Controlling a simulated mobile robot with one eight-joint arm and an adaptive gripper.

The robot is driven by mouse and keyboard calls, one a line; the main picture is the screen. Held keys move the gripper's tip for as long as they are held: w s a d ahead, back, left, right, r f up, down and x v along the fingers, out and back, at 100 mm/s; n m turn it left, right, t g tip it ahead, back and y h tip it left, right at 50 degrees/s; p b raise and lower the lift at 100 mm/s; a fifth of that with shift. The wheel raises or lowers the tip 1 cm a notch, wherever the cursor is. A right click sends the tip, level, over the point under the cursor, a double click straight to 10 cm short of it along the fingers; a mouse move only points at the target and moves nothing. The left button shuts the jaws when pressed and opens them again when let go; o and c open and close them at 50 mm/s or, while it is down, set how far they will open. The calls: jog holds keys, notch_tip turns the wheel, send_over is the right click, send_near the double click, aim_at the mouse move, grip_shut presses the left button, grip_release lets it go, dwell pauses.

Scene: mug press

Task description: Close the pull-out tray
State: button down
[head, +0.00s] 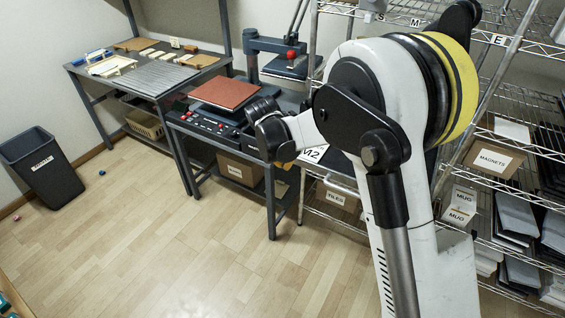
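The pull-out tray with its reddish-brown pad (224,93) is slid out of the press, to the left of the raised press head (290,67). A dark base with red buttons (215,127) lies under the pad. My white and black arm fills the centre right and reaches left toward the press. The dark end of my arm, with my gripper (268,128), shows just right of and in front of the tray. It appears apart from the pad, but contact cannot be told. The fingers are too small and partly hidden to read.
A grey work table (150,76) with small boards stands behind left. A dark bin (45,172) stands at far left. Wire shelves (505,150) with labelled boxes line the right. Boxes sit under the press table (272,205). The wooden floor (150,250) in front is mostly clear.

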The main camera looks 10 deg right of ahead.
jog(key=w+d+f+b, duration=0.3)
jog(key=w+f, duration=0.1)
jog(key=f, duration=0.1)
jog(key=shift+w+d, duration=0.3)
jog(key=shift+w, duration=0.1)
jog(key=shift+w+d, duration=0.1)
